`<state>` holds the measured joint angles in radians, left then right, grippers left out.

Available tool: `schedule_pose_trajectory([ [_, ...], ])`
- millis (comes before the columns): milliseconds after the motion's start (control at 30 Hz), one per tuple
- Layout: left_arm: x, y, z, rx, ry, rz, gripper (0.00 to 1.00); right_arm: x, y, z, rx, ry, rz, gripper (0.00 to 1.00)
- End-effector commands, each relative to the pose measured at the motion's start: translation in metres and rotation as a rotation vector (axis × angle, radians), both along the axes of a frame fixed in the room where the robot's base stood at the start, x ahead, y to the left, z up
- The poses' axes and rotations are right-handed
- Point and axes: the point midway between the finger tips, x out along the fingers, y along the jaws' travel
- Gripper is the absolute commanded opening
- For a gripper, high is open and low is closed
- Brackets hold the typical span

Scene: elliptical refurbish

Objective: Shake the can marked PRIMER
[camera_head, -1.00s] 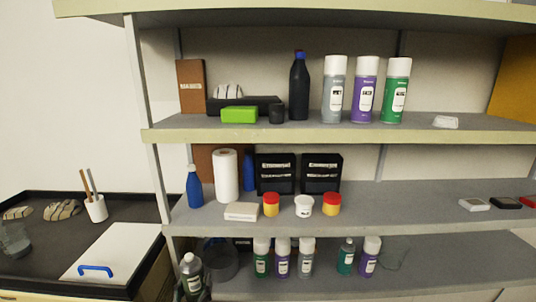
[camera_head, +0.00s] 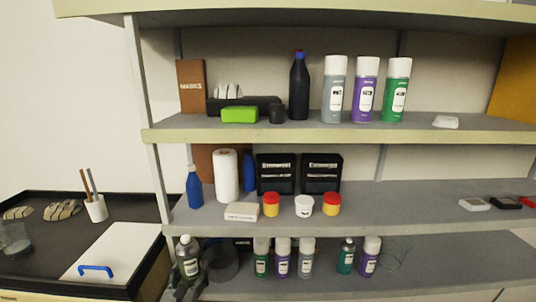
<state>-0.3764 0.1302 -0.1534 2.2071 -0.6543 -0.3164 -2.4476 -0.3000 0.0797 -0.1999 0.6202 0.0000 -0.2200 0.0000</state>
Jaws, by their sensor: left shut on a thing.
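My left gripper (camera_head: 187,287) is at the bottom left, in front of the lower shelf. It is shut on a spray can (camera_head: 188,258) with a grey top and a pale label, held roughly upright. The print on its label is too small to read, so I cannot tell if it says PRIMER. More spray cans stand on the lower shelf: green (camera_head: 262,259), purple (camera_head: 283,259), grey (camera_head: 306,259), an uncapped green one (camera_head: 346,258) and another purple one (camera_head: 370,258). My right gripper is not in view.
Grey (camera_head: 335,92), purple (camera_head: 365,92) and green (camera_head: 396,92) cans stand on the upper shelf. The middle shelf (camera_head: 410,210) holds a paper roll (camera_head: 226,176), jars and black boxes. A dark bench (camera_head: 130,212) with a white board (camera_head: 115,250) is at left.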

Motion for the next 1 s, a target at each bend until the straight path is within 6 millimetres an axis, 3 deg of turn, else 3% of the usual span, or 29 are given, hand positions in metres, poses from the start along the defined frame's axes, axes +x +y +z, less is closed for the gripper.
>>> schedule_pose_trajectory([
  [567, 0.0, 0.0, -0.063, -0.003, 0.001, 0.001, 0.08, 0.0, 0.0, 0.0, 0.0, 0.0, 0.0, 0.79],
  [733, 0.0, 0.0, -0.059, 0.001, -0.003, -0.001, 0.08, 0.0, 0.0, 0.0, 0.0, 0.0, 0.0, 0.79],
  [1000, 0.0, 0.0, -0.026, 0.004, -0.005, -0.003, 0.08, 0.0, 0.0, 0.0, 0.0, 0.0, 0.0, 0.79],
])
